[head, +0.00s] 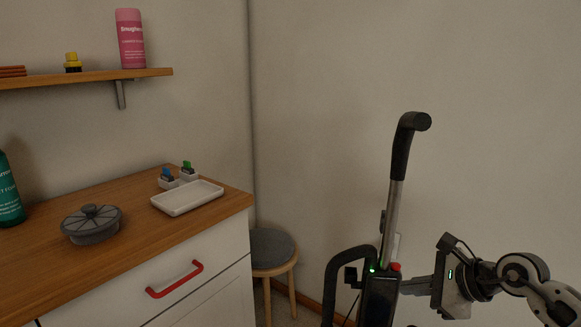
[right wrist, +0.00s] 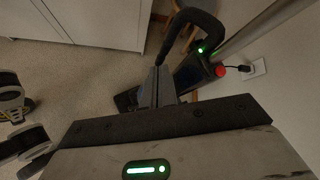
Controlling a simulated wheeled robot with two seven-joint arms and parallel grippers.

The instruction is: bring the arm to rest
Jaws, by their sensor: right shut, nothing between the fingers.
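My right gripper (head: 408,286) comes in from the lower right in the head view, its fingers pointing left. In the right wrist view its two fingers (right wrist: 158,84) are pressed together with nothing between them. The fingers are beside the body of an upright black appliance, like a stick vacuum (head: 379,297), and overlap it in the picture. I cannot tell whether they touch it. The appliance has a grey tube, a black top handle, a green light and a red button; it also shows in the right wrist view (right wrist: 196,75). My left gripper is not in view.
A white cabinet with a wooden top (head: 130,240) stands at left, holding a grey lidded pot (head: 91,228) and a white tray (head: 187,197). A stool (head: 272,250) stands beside it. A wall socket (right wrist: 253,68) has a plug in it. Floor (right wrist: 75,85) is open left of the fingers.

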